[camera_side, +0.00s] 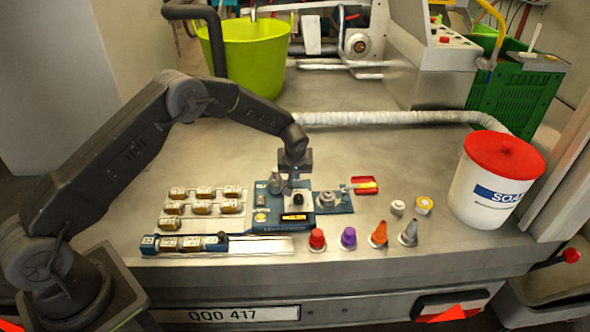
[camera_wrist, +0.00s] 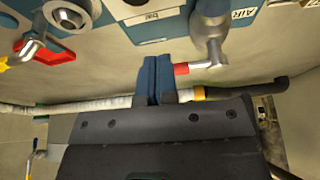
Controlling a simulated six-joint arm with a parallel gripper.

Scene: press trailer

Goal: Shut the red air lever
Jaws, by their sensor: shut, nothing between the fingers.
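The red air lever (camera_wrist: 182,69) is a silver handle with a red end. In the wrist view it sticks out to the left from a metal valve (camera_wrist: 213,40) by a white AIR label (camera_wrist: 242,15). My gripper (camera_wrist: 157,70) is shut and empty, its blue fingertips right beside the red end on its left; I cannot tell if they touch. In the side view my gripper (camera_side: 290,187) is low over the back of the blue panel (camera_side: 270,228), just right of the grey valve (camera_side: 275,184). The red end cannot be made out there.
A yellow-ended lever (camera_side: 363,187) over a red plate lies right of the panel. Colored caps and cones (camera_side: 348,238) stand at the front right. Lettered blocks (camera_side: 203,192) sit on rails at left. A white hose (camera_side: 400,118) crosses behind. A soap bucket (camera_side: 492,185) stands at right.

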